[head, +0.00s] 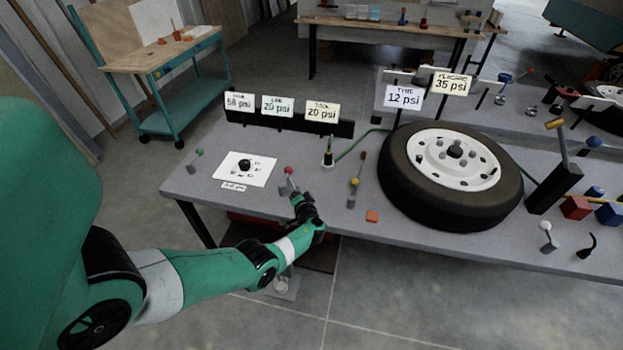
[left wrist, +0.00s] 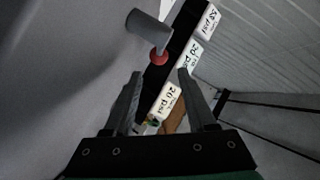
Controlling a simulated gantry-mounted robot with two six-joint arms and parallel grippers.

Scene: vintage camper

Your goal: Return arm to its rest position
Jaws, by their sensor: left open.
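My left arm reaches in from the left of the head view, and its gripper (head: 297,197) is at the front edge of the grey workbench (head: 330,210). In the left wrist view the gripper (left wrist: 160,85) has its two fingers apart with nothing held between them. A lever with a red ball knob (head: 289,170) stands just beyond the fingers. The red knob (left wrist: 159,57) also shows in the left wrist view, ahead of the fingertips, with a grey cylinder next to it. My right gripper is in neither view.
A white dial plate (head: 245,170) lies left of the gripper. Pressure cards, including one reading 20 psi (head: 322,113), stand behind.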

